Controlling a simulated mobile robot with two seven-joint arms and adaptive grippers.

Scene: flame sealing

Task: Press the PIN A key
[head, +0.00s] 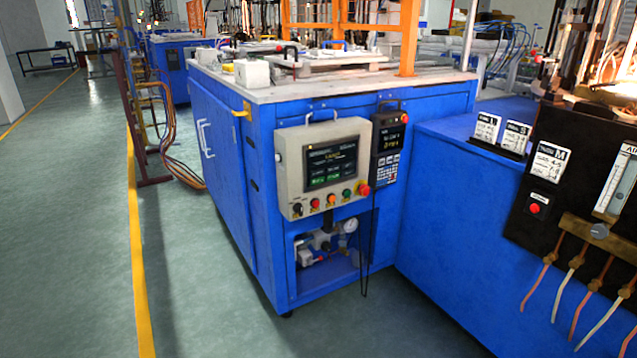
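A beige control box (324,166) with a lit screen (332,163) hangs on the front of a blue machine cabinet. Below the screen is a row of knobs and coloured buttons, with a large red button (364,189) at its right end. To its right hangs a dark keypad unit (377,149) with a small amber-lit display (391,138) and white keys (388,168). The lettering is too small to read, so I cannot tell which key is PIN A. Neither of my grippers is in view.
The blue cabinet (222,178) has a light worktop and an open lower bay with a gauge (351,225). A second blue cabinet (455,215) joins it at right, near a black panel with hoses (590,290). Green floor (70,220) is clear at left.

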